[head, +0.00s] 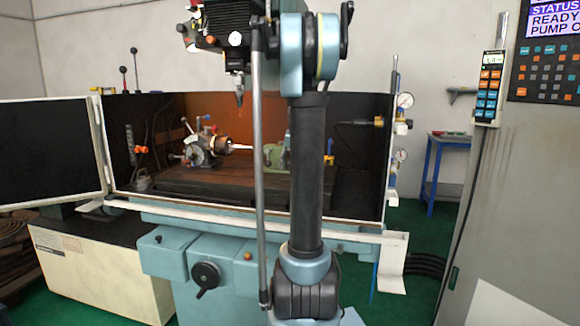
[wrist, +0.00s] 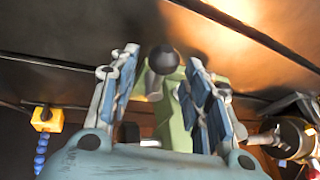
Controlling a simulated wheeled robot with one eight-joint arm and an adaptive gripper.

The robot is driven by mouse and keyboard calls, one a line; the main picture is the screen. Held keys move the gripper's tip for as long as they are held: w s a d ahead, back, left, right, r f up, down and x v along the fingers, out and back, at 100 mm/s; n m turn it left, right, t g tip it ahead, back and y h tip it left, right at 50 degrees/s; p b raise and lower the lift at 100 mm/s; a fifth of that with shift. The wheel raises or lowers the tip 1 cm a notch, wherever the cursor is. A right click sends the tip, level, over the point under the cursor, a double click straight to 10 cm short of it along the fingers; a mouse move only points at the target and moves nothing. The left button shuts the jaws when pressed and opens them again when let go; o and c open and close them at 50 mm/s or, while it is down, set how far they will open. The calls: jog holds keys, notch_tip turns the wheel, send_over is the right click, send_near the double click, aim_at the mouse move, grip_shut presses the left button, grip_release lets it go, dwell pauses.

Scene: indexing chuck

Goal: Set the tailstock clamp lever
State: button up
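The green tailstock (head: 273,154) stands on the machine table in the head view, partly hidden behind my arm. Its green body (wrist: 180,122) also shows in the wrist view, behind my fingers. A dark round knob (wrist: 163,59), seemingly the end of the clamp lever, appears between my fingertips. My gripper (wrist: 160,72) is open, with one blue-padded finger on each side of the knob. Gaps show between the knob and both fingers; I cannot tell how deep it sits between them.
The chuck (head: 203,147) faces the tailstock from the left, and is at the lower right in the wrist view (wrist: 293,137). A yellow block with a blue hose (wrist: 46,119) is at lower left there. Dark enclosure walls (head: 358,165) surround the work area.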

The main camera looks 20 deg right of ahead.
jog(key=shift+r, duration=0.1)
jog(key=v, duration=1.1)
jog(key=shift+r, duration=0.3)
jog(key=shift+s, duration=0.2)
jog(key=s+a+f+n+g, duration=0.1)
jog(key=s+a+f, duration=0.5)
jog(key=s, duration=0.4)
jog(key=s+a+f+n+g, duration=0.1)
jog(key=s+a+f, duration=0.45)
jog(key=s, duration=0.55)
jog(key=s+a+f+n, duration=0.2)
jog(key=s+f, duration=1.4)
jog(key=shift+s+a+g+h, duration=0.3)
jog(key=shift+s+a+g, duration=0.05)
jog(key=shift+g, duration=0.05)
jog(key=shift+f, duration=0.15)
